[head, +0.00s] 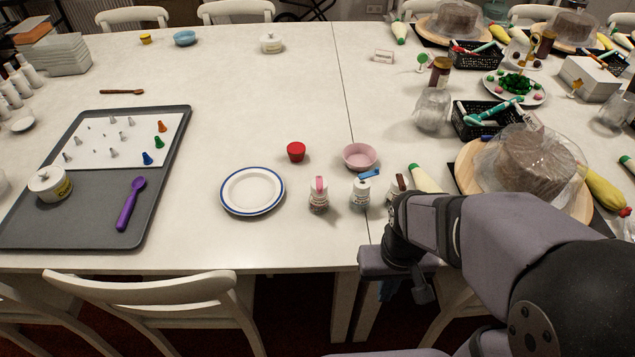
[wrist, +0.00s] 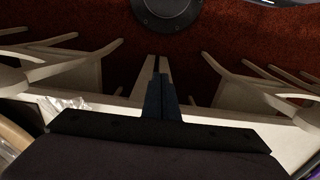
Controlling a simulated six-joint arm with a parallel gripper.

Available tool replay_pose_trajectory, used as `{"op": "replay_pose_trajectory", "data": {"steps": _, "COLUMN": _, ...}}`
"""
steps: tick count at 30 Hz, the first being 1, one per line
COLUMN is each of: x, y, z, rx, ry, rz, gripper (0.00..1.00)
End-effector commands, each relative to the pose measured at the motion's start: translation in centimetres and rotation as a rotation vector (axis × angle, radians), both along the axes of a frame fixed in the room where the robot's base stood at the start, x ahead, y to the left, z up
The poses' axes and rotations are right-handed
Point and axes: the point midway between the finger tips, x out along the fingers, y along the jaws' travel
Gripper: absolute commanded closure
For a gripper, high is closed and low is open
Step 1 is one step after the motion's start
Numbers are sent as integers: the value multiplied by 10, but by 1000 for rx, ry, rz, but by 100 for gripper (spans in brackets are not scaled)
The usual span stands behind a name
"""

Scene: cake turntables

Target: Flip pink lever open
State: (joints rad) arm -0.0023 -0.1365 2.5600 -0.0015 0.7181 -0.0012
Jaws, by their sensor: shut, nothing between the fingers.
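The pink lever (head: 319,183) is on top of a small white bottle (head: 318,200) that stands upright near the front edge of the table. The lever appears raised or tilted, but it is too small to tell its exact position. My gripper (wrist: 158,72) is shut and empty in the wrist view, over the red floor. In the head view it hangs by the table's front edge, right of and nearer than the pink-lever bottle, mostly hidden by my arm. The pink lever is not in the wrist view.
A blue-lever bottle (head: 360,190) and a brown-topped bottle (head: 396,185) stand right of it. A blue-rimmed plate (head: 252,208) is to its left. A red cup (head: 296,152) and pink bowl (head: 360,156) are behind. A chair (head: 140,292) stands in front.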

Motion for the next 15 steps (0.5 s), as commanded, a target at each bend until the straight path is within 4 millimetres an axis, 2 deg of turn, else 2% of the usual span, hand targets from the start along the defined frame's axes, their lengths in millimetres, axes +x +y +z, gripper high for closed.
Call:
{"op": "replay_pose_trajectory", "data": {"steps": 7, "x": -5, "y": 16, "z": 17, "rx": -1, "ry": 30, "rz": 74, "gripper": 100}}
{"op": "replay_pose_trajectory", "data": {"steps": 12, "x": -30, "y": 36, "z": 21, "rx": -15, "ry": 156, "rz": 188, "gripper": 100}}
{"op": "replay_pose_trajectory", "data": {"steps": 15, "x": -26, "y": 51, "z": 27, "rx": -27, "ry": 201, "rz": 260, "gripper": 100}}
